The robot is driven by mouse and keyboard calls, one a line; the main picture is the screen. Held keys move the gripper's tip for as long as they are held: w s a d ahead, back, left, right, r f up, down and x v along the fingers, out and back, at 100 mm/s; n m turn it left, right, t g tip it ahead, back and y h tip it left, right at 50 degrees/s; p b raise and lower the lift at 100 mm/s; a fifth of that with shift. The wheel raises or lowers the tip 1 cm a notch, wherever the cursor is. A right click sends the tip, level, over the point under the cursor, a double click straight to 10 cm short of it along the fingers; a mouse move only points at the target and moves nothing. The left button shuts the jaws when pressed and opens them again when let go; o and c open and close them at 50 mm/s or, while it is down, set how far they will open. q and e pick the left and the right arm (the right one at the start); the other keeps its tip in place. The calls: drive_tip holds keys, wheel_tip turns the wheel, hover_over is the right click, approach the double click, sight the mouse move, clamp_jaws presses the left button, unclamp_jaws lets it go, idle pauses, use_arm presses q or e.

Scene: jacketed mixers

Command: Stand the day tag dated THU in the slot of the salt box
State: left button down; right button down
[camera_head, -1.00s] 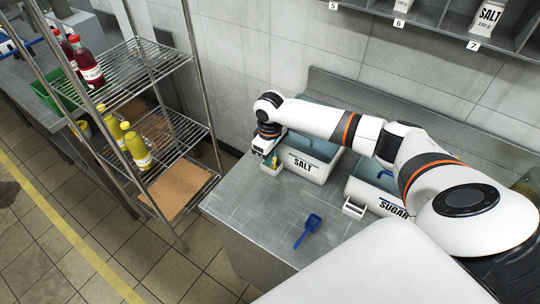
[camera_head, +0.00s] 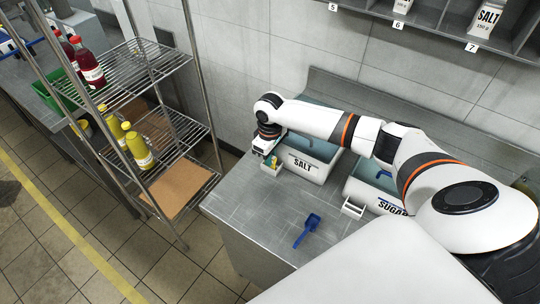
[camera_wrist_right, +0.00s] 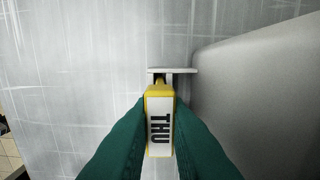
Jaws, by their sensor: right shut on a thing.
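The white salt box (camera_head: 305,166), marked SALT, stands on the steel counter, with a small white slot holder (camera_head: 271,171) at its left front corner. My right gripper (camera_head: 271,161) is over this holder. In the right wrist view, its green fingers (camera_wrist_right: 159,130) are shut on the day tag (camera_wrist_right: 160,125), which is yellow with a white face reading THU. The tag's far end meets the white slot holder (camera_wrist_right: 172,71). I cannot tell how deep it sits in the slot. The salt box's grey side is on the right there. My left gripper is not in view.
The sugar box (camera_head: 378,190) stands to the right, with its own white holder (camera_head: 353,208) in front. A blue scoop (camera_head: 307,230) lies on the counter (camera_head: 262,215). A wire rack (camera_head: 165,130) with bottles stands left. Counter left of the salt box is clear.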

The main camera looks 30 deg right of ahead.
drive_tip(key=shift+f+p, duration=0.2)
drive_tip(key=shift+p, duration=0.1)
idle(0.5)
drive_tip(key=c, duration=1.3)
unclamp_jaws()
drive_tip(key=shift+c, duration=0.2)
drive_tip(key=shift+o, duration=1.7)
drive_tip(key=shift+a+r, duration=0.1)
drive_tip(key=shift+r, duration=0.05)
drive_tip(key=shift+d, duration=0.2)
drive_tip(key=shift+c, duration=0.3)
